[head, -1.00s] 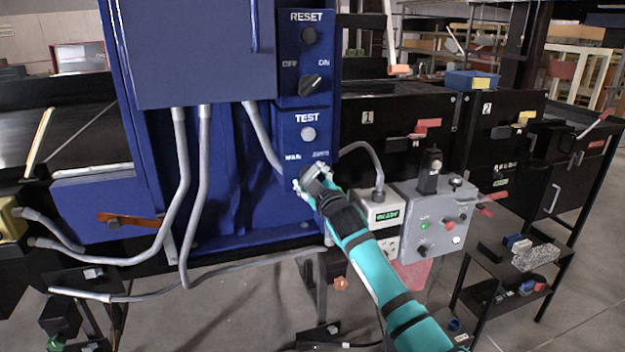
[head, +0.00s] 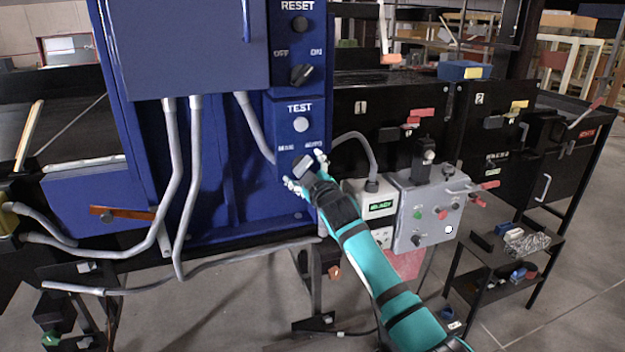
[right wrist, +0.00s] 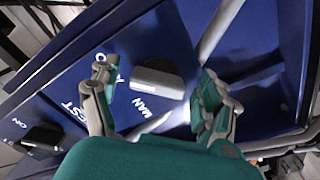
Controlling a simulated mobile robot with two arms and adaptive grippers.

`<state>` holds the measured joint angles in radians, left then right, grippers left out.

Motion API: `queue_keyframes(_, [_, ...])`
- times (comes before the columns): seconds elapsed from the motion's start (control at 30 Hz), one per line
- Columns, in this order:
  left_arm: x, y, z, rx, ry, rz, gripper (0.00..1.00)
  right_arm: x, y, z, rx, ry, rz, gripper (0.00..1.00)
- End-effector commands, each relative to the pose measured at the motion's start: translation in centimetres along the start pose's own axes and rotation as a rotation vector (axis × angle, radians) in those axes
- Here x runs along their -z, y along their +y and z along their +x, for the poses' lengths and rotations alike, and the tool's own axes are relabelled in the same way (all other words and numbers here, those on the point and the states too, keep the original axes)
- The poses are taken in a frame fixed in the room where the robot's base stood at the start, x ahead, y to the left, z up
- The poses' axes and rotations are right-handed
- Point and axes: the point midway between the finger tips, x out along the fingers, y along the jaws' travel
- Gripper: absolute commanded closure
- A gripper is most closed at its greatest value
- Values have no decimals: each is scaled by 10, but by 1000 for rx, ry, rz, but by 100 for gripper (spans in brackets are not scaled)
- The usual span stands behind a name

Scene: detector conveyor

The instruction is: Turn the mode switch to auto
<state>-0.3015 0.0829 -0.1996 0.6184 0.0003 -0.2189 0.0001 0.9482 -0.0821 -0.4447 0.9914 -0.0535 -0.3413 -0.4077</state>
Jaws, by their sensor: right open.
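The mode switch is a dark knob with a pale grip (head: 302,166) low on the blue panel, under the labels MAN and AUTO. It also shows in the right wrist view as a grey bar-shaped knob (right wrist: 158,80) beside the MAN label. My right gripper (head: 306,171) is at the switch with its fingers spread to either side of the knob. In the right wrist view my right gripper (right wrist: 157,88) is open, with visible gaps between both fingers and the knob. I cannot tell which label the knob points to. My left gripper is not in view.
Above the switch are the TEST button (head: 301,124), the OFF/ON knob (head: 302,75) and the RESET button (head: 299,23). A grey control box (head: 428,210) and a small display box (head: 379,207) stand right of my forearm. Grey conduits (head: 194,180) hang at left.

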Motion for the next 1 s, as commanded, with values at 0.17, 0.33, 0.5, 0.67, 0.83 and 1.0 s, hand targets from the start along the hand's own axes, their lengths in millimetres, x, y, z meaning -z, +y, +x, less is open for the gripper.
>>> queue_keyframes(0.17, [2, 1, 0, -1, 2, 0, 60, -2, -1, -20, 0, 0, 0, 21])
queue_keyframes(0.33, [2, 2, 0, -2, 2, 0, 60, -2, -1, -52, 1, 0, 0, 21])
queue_keyframes(0.5, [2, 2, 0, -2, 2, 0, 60, -1, -1, -83, 1, 0, 0, 21])
queue_keyframes(0.67, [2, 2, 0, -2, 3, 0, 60, -2, -1, -105, 2, -2, 0, 21])
queue_keyframes(0.83, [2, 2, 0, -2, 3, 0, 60, -1, -1, -115, 3, -2, 1, 21])
queue_keyframes(1.0, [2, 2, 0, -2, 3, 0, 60, -1, -1, -116, 2, -2, 1, 21])
